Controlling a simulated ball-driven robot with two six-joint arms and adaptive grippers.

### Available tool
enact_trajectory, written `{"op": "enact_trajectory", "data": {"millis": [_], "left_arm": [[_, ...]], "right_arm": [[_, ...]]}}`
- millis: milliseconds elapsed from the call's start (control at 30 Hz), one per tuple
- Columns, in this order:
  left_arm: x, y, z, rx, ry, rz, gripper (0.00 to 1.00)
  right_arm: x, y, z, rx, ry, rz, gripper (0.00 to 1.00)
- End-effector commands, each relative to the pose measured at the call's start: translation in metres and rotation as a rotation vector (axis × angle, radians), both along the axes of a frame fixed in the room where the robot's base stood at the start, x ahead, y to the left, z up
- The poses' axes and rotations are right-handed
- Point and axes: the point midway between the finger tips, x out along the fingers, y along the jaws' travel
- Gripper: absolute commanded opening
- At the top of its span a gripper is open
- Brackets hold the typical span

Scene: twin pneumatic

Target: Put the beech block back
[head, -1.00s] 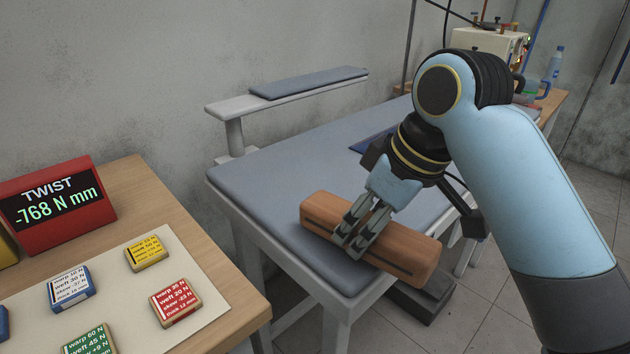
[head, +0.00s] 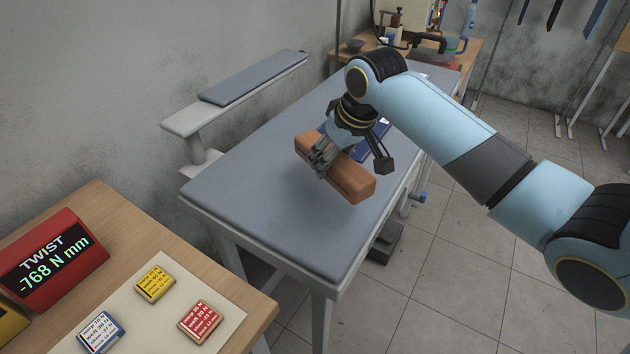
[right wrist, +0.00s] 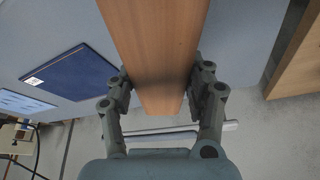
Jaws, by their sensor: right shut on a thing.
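The beech block (head: 346,179) is a long, orange-brown wooden block with a dark slot along its side. My right gripper (head: 322,160) is shut on it near its middle, with the fingers across the block. The block appears to be held above the grey padded table (head: 250,215), tilted in the head view. In the right wrist view the block (right wrist: 155,40) runs between the two fingers of my right gripper (right wrist: 160,95). The table's grey pad lies behind it there. My left gripper is not in view.
A dark blue folder (head: 376,140) lies on the pad behind the block, and it also shows in the right wrist view (right wrist: 70,72). A narrow padded arm board (head: 255,77) stands at the left. A wooden desk with a red TWIST display (head: 50,262) and coloured tiles is at lower left. The pad's front is clear.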

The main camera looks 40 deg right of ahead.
Motion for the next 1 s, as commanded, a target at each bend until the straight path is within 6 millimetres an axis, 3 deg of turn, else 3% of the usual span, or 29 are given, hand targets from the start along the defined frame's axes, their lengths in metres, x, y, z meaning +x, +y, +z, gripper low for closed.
{"op": "enact_trajectory", "data": {"millis": [100,233,567,967,1000], "left_arm": [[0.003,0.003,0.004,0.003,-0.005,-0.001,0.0],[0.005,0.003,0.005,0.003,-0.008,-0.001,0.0],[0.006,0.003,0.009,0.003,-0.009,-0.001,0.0],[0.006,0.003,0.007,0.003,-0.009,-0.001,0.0],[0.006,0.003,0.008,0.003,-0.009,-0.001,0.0]], "right_arm": [[0.007,0.023,-0.012,0.002,-0.001,0.001,0.16],[0.011,0.034,-0.02,0.0,-0.001,0.001,0.16],[0.01,0.035,-0.059,-0.004,0.001,0.002,0.16],[0.011,0.035,-0.065,-0.003,-0.001,0.002,0.16],[0.01,0.035,-0.065,-0.003,0.0,0.002,0.57]]}}
